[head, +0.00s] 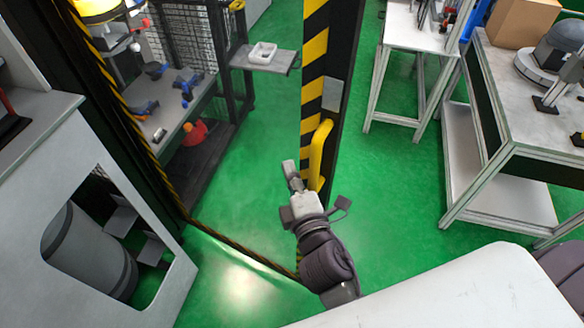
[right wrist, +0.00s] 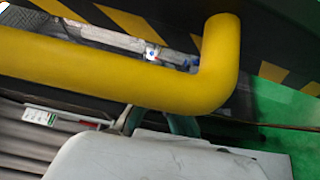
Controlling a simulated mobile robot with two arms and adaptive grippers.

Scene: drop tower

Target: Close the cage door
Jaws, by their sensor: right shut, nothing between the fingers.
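The cage door (head: 340,70) stands open in the middle of the head view, seen nearly edge-on, with black and yellow stripes along its edge. Its yellow bar handle (head: 321,150) is on the door's lower part. My right gripper (head: 289,170) is beside the lower part of the handle, on its left in the picture. It is shut and empty. In the right wrist view the yellow handle (right wrist: 120,75) crosses close in front of the gripper body; the fingertips are partly hidden behind it, and I cannot tell whether they touch. My left gripper is not in view.
A striped door frame post (head: 122,100) stands at left, with open green floor (head: 240,150) between it and the door. Inside are shelves with tools (head: 180,95) and a white tray (head: 263,52). Workbenches (head: 540,115) stand at right.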

